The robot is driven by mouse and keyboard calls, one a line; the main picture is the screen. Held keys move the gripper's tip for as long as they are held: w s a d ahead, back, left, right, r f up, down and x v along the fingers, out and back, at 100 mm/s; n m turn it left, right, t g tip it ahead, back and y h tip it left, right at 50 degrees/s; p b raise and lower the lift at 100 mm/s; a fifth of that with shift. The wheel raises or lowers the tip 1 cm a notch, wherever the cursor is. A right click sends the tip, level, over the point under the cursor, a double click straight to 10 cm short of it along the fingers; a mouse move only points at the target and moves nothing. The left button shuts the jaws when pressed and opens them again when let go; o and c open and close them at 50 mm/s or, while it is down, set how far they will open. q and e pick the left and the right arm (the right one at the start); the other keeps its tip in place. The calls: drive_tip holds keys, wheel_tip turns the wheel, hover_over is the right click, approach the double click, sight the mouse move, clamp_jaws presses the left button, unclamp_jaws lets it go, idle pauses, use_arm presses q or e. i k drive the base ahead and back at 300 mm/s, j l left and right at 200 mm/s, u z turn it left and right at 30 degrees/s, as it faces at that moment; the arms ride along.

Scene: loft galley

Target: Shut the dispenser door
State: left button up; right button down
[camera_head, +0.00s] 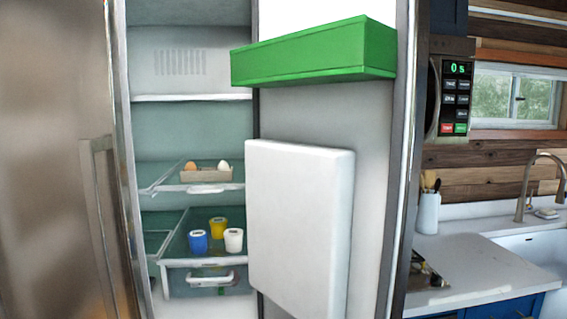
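The dispenser door (377,200) stands open on the right of the fridge in the head view, its inner face turned toward me. It has a white dispenser housing (300,230) on its lower part and a green bin (315,58) above that. A metallic edge runs down its right side. Behind its left edge the fridge interior (185,125) shows, partly covered by the door. Neither of my grippers is in view.
A metallic fridge front with a vertical handle (97,225) fills the left. Shelves inside hold an egg tray (206,175) and blue (198,241), yellow (219,227) and white (233,240) cups. Right are a microwave (452,95), counter (460,265) and sink (535,250).

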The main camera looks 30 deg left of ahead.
sight(333, 158)
drive_tip(key=u, duration=0.4)
drive_tip(key=i+l+u, duration=0.1)
drive_tip(key=u, duration=0.7)
drive_tip(key=i+l+u, duration=0.1)
drive_tip(key=u, duration=0.3)
drive_tip(key=i+l+u, duration=0.1)
drive_tip(key=l+u, duration=0.25)
drive_tip(key=l, duration=0.3)
drive_tip(key=l+u, duration=0.3)
drive_tip(key=l, duration=0.4)
drive_tip(key=l+u, duration=0.35)
drive_tip(key=l, duration=0.35)
